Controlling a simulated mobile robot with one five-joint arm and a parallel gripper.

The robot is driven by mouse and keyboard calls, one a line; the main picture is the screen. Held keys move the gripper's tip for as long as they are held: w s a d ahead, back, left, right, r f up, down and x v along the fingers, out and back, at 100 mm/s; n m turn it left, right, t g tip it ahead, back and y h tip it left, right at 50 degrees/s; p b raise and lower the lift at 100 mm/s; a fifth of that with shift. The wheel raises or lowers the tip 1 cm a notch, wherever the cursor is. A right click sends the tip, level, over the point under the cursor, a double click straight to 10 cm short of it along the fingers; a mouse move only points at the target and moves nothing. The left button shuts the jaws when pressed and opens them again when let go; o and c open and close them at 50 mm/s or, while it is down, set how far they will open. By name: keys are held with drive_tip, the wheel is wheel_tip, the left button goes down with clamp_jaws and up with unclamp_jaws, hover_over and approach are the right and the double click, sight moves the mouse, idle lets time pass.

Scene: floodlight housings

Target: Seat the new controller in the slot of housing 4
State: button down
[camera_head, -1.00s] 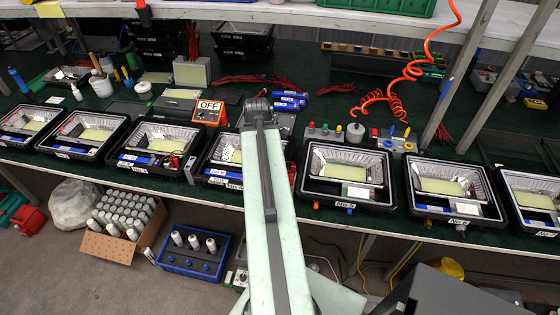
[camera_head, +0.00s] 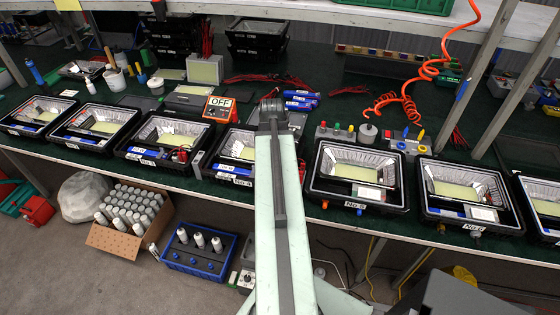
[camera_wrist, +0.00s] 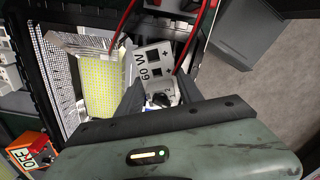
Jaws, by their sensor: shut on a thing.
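Housing 4 (camera_head: 236,152) is a black frame with a silver reflector and a pale yellow panel, partly hidden by my arm in the head view. In the wrist view a housing, apparently this one, shows its yellow panel (camera_wrist: 99,86) and reflector at left. My gripper (camera_wrist: 158,90) is shut on a pale box marked "60 W" and "+", which seems to be the new controller (camera_wrist: 152,62). The box is in front of the housing's interior, beside the panel. I cannot tell whether it touches the slot. The slot and the box's lower part are hidden.
Red wires (camera_wrist: 186,48) pass close to the held box. The orange OFF meter (camera_head: 218,108) stands behind housings 3 and 4. Housing 5 (camera_head: 358,207) is close on the right, housing 3 (camera_head: 160,160) on the left. The bench's front edge drops to the floor.

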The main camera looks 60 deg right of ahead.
drive_tip(key=shift+f+b, duration=0.65)
drive_tip(key=c, duration=0.8)
unclamp_jaws()
drive_tip(key=shift+o, duration=0.2)
drive_tip(key=shift+r, duration=0.15)
wheel_tip(320, 180, up, 13)
drive_tip(key=p, duration=1.3)
